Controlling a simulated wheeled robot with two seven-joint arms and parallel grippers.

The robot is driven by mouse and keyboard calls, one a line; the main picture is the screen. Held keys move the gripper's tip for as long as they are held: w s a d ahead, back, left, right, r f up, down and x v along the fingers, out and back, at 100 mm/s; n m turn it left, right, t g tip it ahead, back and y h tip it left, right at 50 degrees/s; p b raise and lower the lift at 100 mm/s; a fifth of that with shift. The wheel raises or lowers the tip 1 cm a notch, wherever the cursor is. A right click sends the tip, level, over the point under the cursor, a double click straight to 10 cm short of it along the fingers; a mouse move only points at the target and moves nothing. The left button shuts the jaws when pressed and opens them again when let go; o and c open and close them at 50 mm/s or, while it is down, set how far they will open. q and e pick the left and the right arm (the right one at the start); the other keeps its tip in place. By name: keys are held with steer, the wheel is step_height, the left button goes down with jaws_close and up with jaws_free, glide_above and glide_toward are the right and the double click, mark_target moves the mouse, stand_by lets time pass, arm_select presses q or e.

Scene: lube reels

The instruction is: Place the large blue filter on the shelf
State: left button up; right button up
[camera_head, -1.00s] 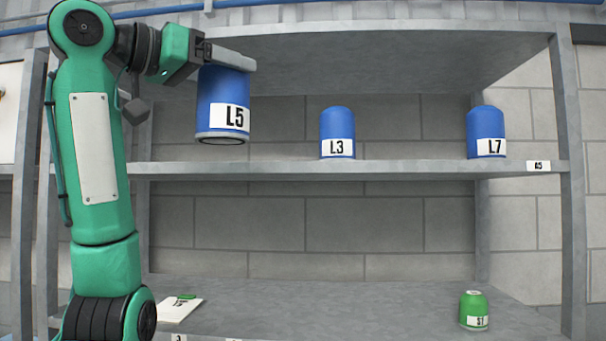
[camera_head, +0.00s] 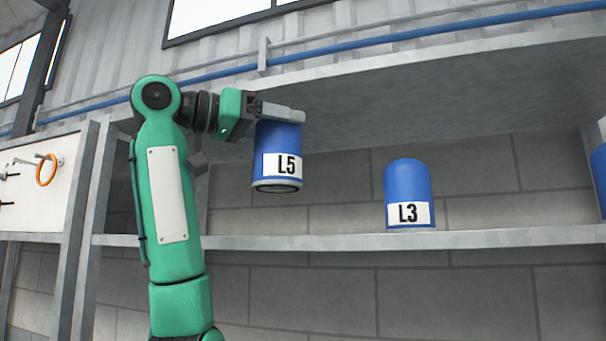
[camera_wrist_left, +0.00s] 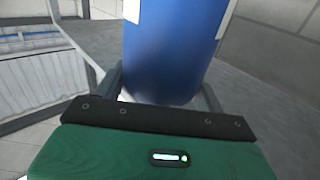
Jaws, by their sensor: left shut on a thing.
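The large blue filter (camera_head: 278,146) has a white label reading L5. My left gripper (camera_head: 283,114) is shut on it near its top and holds it upright in the air, its lower rim above the level of the shelf (camera_head: 340,241). In the left wrist view the blue filter (camera_wrist_left: 176,50) fills the middle between the fingers (camera_wrist_left: 158,90). A second blue filter (camera_head: 408,190), labelled L3, stands on the shelf to the right, apart from the held one. My right gripper is in neither view.
Another blue filter (camera_head: 599,178) is cut off at the right edge. A shelf panel (camera_head: 400,95) lies overhead, close above my gripper. A grey upright post (camera_head: 92,190) stands at the left. The shelf surface between the held filter and L3 looks clear.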

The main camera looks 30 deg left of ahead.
arm_select(q)
steer(key=w+a+p, duration=0.2)
steer(key=w+p, duration=0.1)
steer(key=w, duration=0.6)
step_height(320, 180, down, 7)
steer(key=p, duration=0.1)
steer(key=shift+w, duration=0.15)
steer(key=shift+f, duration=0.1)
steer(key=o, duration=1.4)
steer(key=shift+a, duration=0.1)
